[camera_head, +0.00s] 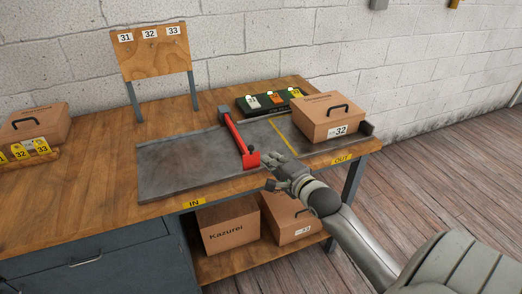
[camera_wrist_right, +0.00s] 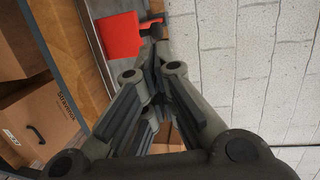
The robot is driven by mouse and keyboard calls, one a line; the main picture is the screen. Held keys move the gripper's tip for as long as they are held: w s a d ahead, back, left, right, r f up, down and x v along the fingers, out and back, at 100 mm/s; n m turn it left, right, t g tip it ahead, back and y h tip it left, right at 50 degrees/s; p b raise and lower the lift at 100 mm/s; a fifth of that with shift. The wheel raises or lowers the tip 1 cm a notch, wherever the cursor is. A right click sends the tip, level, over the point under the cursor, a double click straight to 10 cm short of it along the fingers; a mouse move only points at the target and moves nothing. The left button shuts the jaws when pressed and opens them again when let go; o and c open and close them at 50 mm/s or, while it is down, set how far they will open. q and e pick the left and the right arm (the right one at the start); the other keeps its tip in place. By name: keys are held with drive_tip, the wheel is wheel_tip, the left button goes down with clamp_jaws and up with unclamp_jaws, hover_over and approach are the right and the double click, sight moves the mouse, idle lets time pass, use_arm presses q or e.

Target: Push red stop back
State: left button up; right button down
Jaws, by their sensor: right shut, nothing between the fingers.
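The red stop (camera_head: 238,138) is a long red bar lying across the grey metal plate (camera_head: 175,165) on the bench, from a grey block at the back to a red end block with a black knob at the front. My right gripper (camera_head: 271,170) is at the front edge of the plate, just right of the red end block. It is shut and empty. In the right wrist view the red end block (camera_wrist_right: 119,36) shows just beyond the fingertips (camera_wrist_right: 155,35); I cannot tell whether they touch. My left gripper is not in view.
A box marked 32 (camera_head: 325,118) stands on the plate's right part, past a yellow line. A dark tray with coloured tags (camera_head: 252,104) lies behind. A numbered board (camera_head: 150,50) stands at the back. Another box (camera_head: 35,122) is at left. Boxes (camera_head: 226,228) sit on the lower shelf.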

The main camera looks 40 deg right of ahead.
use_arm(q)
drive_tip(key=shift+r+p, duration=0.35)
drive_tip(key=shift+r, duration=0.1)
use_arm(e)
drive_tip(key=shift+w+d+f, duration=0.1)
drive_tip(key=shift+w+f, duration=0.1)
drive_tip(key=shift+w, duration=0.85)
drive_tip(key=shift+w+d+f, duration=0.1)
drive_tip(key=shift+w+f, duration=0.05)
drive_tip(key=shift+w, duration=0.85)
drive_tip(key=shift+w+d+f, duration=0.1)
drive_tip(key=shift+w+f, duration=0.1)
drive_tip(key=shift+w, duration=0.85)
